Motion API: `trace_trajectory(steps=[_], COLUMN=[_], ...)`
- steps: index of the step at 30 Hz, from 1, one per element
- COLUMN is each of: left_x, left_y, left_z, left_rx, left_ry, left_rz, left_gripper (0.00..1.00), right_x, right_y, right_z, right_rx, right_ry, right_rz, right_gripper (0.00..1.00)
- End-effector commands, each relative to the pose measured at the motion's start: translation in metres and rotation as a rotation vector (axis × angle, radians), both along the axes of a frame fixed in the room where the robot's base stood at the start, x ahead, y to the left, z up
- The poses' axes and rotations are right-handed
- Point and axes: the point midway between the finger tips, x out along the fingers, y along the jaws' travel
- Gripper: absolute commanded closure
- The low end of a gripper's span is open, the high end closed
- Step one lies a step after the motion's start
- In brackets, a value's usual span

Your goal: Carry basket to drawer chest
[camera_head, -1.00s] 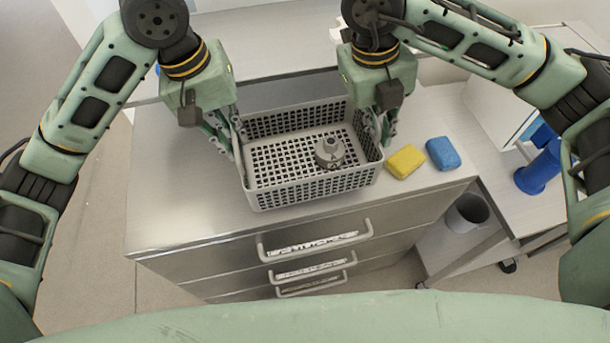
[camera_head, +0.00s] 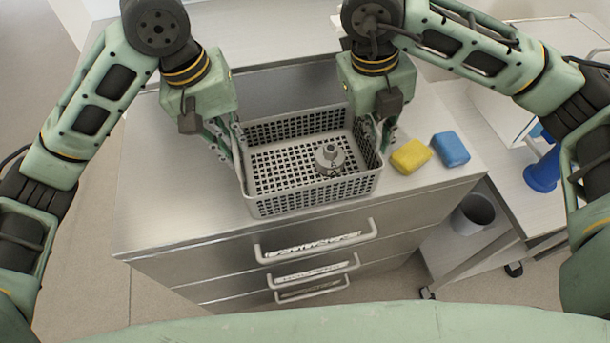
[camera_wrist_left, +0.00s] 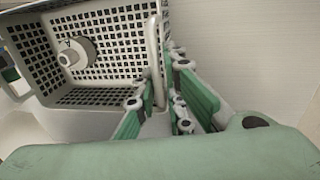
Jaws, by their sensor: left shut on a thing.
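The grey mesh basket (camera_head: 312,198) is over the top of the metal drawer chest (camera_head: 180,200), near its front edge. I cannot tell whether it touches the top. A grey round metal part (camera_head: 329,159) lies inside the basket. My left gripper (camera_head: 232,150) is shut on the basket's left end; the left wrist view shows its green fingers at the basket's pale handle (camera_wrist_left: 155,60). My right gripper (camera_head: 378,138) is at the basket's right end, its fingertips partly hidden by the rim, so its grip is unclear.
A yellow sponge (camera_head: 411,157) and a blue sponge (camera_head: 451,149) lie on the chest top just right of the basket. The chest's left top is clear. At right stand a cart (camera_head: 540,200) with a blue object (camera_head: 543,172) and a grey bin (camera_head: 472,214).

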Motion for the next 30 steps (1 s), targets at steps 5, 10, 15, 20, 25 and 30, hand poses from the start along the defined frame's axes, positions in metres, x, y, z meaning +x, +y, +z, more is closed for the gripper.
trace_trajectory(steps=[5,10,15,20,25,30], left_x=[-0.002,-0.001,-0.001,0.000,0.001,-0.001], left_y=[-0.006,-0.004,-0.003,-0.002,0.002,0.009], left_z=[-0.002,-0.003,-0.003,-0.001,0.017,0.051], left_rx=[-0.017,-0.012,-0.009,-0.007,-0.006,-0.006], left_ry=[-0.003,-0.002,-0.001,-0.002,-0.007,-0.008], left_rz=[-0.016,-0.010,-0.006,-0.004,-0.003,-0.002], left_gripper=[0.82,0.71,0.71,0.71,0.71,0.71], right_x=[0.000,0.000,0.000,0.000,0.000,0.000], right_y=[0.004,0.003,0.002,0.002,0.001,0.001], right_z=[-0.004,-0.003,-0.004,-0.004,-0.004,-0.004], right_rx=[0.013,0.010,0.006,0.005,0.005,0.004], right_ry=[-0.004,-0.003,-0.003,-0.002,-0.001,-0.001], right_rz=[0.005,0.004,0.003,0.002,0.000,0.000], right_gripper=[0.88,0.73,0.73,0.73,0.73,0.73])
